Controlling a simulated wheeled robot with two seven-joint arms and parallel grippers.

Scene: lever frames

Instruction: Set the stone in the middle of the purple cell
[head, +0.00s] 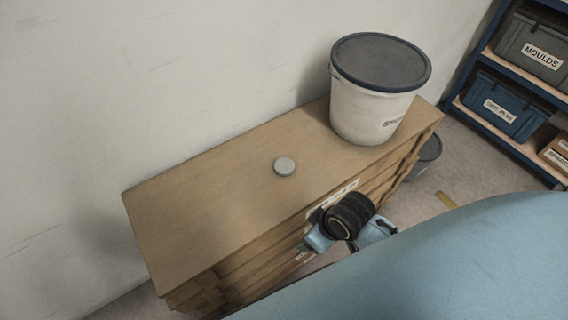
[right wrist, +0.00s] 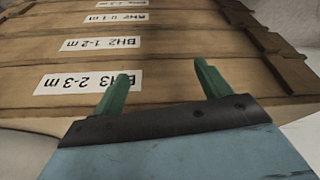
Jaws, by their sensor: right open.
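A small round grey stone (head: 285,166) lies on the wooden top of a stack of boxes (head: 215,195), near its middle in the head view. My right gripper (right wrist: 158,84) is open and empty, its two green fingers apart before the labelled front of the boxes in the right wrist view. In the head view it (head: 318,238) is beside the front edge of the stack, apart from the stone, its fingers mostly hidden. No purple cell shows in either view. My left gripper is not in view.
A white bucket with a dark lid (head: 380,62) stands on the right end of the stack. The top left of the stone is clear. A wall rises behind. A shelf unit (head: 520,95) with bins stands at the right, and another bucket (head: 428,152) is on the floor.

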